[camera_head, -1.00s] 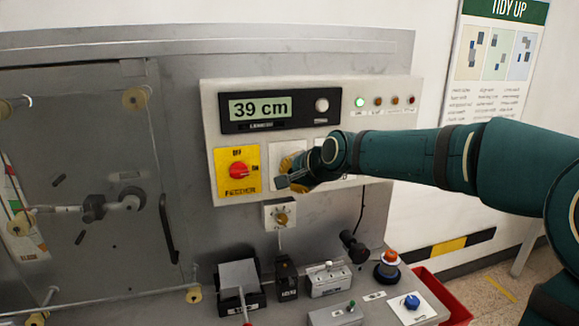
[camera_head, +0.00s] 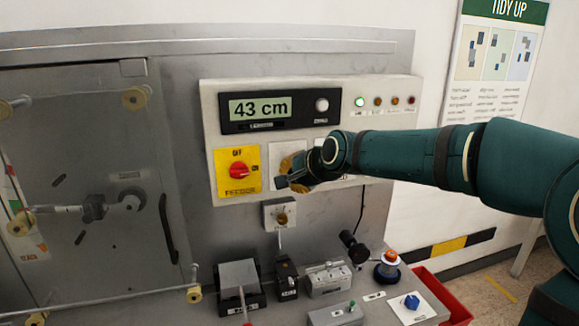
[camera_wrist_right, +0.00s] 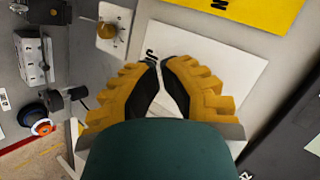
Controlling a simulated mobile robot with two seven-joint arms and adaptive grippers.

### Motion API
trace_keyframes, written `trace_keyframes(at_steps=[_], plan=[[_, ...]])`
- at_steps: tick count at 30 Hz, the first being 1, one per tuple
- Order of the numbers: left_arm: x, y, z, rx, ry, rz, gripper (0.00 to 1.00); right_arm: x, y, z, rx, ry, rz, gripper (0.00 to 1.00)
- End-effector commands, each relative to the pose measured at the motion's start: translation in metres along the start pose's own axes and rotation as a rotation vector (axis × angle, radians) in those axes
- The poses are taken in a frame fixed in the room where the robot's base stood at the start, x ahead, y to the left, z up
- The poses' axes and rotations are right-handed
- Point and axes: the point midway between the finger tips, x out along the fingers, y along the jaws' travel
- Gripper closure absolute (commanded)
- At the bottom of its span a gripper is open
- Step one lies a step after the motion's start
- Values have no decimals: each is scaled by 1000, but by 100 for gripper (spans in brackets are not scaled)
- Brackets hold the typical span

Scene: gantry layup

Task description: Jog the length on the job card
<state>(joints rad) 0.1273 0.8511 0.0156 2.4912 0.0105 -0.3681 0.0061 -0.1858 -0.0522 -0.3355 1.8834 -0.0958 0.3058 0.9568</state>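The length display (camera_head: 260,107) on the control panel reads 43 cm. My right gripper (camera_head: 291,182) is in front of a white plate on the panel, just right of the yellow feeder switch plate, and hides much of it. In the right wrist view the yellow fingertips (camera_wrist_right: 160,63) are nearly together with nothing visible between them, against the white plate (camera_wrist_right: 215,66) with a letter J. The button is hidden, so contact cannot be told. My left gripper is not in view. I cannot make out a job card.
The red feeder knob (camera_head: 239,170) is on the yellow plate. A small knob box (camera_head: 280,215) sits below. A lower shelf carries several fixtures, an orange-topped button (camera_head: 389,257) and a blue knob (camera_head: 411,302).

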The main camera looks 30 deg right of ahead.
Motion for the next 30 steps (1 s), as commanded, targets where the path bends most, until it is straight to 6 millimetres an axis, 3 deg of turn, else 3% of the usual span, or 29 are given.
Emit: trace_keyframes(at_steps=[22,30], plan=[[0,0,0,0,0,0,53,0,0,0,0,1,0,100],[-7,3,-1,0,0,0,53,-10,3,4,1,0,0,100]])
